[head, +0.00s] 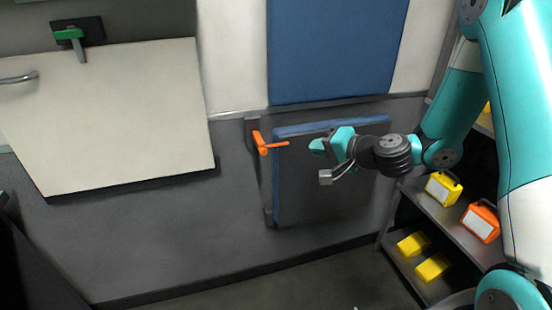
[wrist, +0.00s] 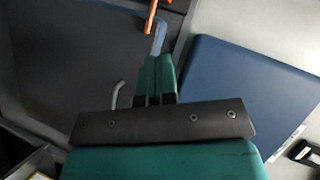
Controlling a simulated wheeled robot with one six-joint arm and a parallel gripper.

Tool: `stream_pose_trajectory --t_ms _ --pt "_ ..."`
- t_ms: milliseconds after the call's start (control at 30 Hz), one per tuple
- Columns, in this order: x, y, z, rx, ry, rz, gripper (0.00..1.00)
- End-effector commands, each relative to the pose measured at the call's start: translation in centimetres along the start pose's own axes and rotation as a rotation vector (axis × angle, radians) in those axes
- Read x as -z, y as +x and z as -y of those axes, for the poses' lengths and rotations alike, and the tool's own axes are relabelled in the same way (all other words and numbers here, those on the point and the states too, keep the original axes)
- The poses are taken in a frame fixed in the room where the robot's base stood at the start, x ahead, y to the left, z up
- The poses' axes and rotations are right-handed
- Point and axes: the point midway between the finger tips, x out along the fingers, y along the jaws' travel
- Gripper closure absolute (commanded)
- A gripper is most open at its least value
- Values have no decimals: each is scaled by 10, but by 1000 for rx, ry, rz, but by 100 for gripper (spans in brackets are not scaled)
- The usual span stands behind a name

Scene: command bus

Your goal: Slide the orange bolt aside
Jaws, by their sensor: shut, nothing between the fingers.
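The orange bolt (head: 262,144) is on the dark bracket at the upper left of the folded seat (head: 310,180) on the grey wall. Its thin handle points right. In the wrist view part of the orange bolt (wrist: 150,16) shows at the top edge, beyond the fingertips; its upper end is cut off. My gripper (head: 318,147) is to the right of the bolt, in front of the seat's upper part, and apart from it in the head view. In the wrist view my gripper (wrist: 157,60) has its teal fingers together with nothing between them.
A blue padded panel (head: 335,45) is above the seat. A pale folded tabletop (head: 110,120) with a green latch (head: 70,35) hangs at the left. A shelf at the right holds yellow (head: 443,188) and orange (head: 481,222) cases. The wall between tabletop and seat is clear.

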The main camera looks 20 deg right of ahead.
Motion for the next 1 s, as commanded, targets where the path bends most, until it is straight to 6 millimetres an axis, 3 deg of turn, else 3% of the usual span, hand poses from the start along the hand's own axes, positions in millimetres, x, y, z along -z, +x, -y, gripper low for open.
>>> stream_pose_trajectory --t_ms 333,467,933,1000 --pt "1 1 0 0 2 -5 100" --pt "1 10 1 0 1 -1 100" --pt "0 104 2 1 -1 0 100" --pt "-10 111 2 0 2 1 100"
